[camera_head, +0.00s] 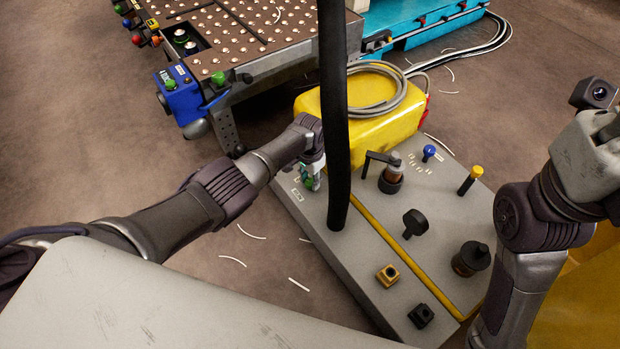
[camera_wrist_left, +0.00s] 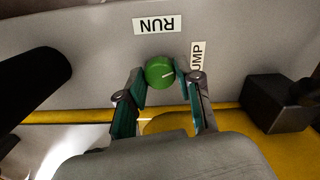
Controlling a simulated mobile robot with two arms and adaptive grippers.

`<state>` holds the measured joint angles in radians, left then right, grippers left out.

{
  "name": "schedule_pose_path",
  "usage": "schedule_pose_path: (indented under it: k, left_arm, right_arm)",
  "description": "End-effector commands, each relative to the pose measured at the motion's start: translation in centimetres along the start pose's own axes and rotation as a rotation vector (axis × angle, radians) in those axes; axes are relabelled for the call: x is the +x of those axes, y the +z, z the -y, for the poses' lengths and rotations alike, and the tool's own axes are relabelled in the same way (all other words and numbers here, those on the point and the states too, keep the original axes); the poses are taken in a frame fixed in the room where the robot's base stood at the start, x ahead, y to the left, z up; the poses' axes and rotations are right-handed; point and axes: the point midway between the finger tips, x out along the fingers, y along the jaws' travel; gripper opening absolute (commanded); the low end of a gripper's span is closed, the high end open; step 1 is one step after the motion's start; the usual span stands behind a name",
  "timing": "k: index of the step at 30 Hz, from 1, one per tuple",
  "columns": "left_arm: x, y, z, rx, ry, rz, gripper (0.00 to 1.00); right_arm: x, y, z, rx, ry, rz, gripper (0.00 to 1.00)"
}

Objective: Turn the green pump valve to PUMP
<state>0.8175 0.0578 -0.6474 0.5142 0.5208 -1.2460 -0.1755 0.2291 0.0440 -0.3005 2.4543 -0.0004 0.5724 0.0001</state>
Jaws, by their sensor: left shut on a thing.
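The green pump valve (camera_wrist_left: 158,70) is a round knob with a white pointer line, on a grey panel. In the left wrist view the line points right and slightly up, toward the PUMP label (camera_wrist_left: 197,56), which is partly hidden by a finger. My left gripper (camera_wrist_left: 161,77) is shut on the knob, one finger on each side. In the head view the left gripper (camera_head: 312,176) is at the panel's far left part, largely covering the green knob (camera_head: 308,184). My right gripper's fingers are out of the picture.
The grey panel (camera_head: 355,262) carries black, blue and yellow-topped controls on the right. A thick black vertical pole (camera_head: 333,100) stands close to my left gripper. A yellow unit (camera_head: 395,128) with a coiled hose (camera_head: 384,91) lies behind, and a perforated table (camera_head: 235,35) at the back.

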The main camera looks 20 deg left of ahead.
Motion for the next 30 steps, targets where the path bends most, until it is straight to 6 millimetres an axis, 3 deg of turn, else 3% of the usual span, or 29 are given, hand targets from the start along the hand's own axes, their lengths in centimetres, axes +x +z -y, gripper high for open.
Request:
schedule_pose_path:
  k: [15,30]
  left_arm:
    - [0.01,0.00,-0.09,0.337,0.001,0.000,0.00]
    - [-0.02,-0.05,-0.10,0.399,0.001,-0.001,0.00]
  right_arm:
    - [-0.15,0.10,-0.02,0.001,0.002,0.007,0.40]
    - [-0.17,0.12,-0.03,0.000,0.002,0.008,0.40]
